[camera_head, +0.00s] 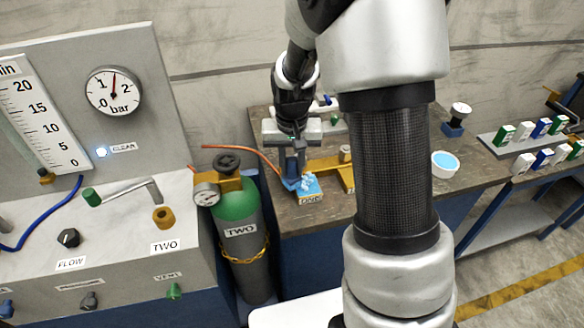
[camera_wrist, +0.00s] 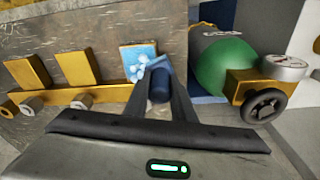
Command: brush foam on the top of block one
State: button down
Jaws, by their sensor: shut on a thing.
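A small block (camera_head: 308,195) with a light blue top and a label too small to read stands near the bench's front edge. Pale blue-white foam lumps (camera_head: 309,181) lie on its top. My gripper (camera_head: 291,172) points down just left of the block and is shut on a dark blue brush handle (camera_wrist: 160,86). In the wrist view the block's blue face (camera_wrist: 135,50) shows beyond the fingers, with foam (camera_wrist: 150,66) at the brush end. The bristles are hidden, and I cannot tell whether they touch the block.
A yellow bracket (camera_head: 326,162) stands close behind and right of the block. A green-topped gas cylinder (camera_head: 237,208) with a gauge stands to the left. A white bowl of blue stuff (camera_head: 445,165) is on the bench's right. An orange hose (camera_head: 240,149) runs along the left.

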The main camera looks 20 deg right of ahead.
jog(key=shift+d+r, duration=0.25)
jog(key=shift+r, duration=0.6)
jog(key=shift+r+p, duration=2)
jog(key=shift+r, duration=0.55)
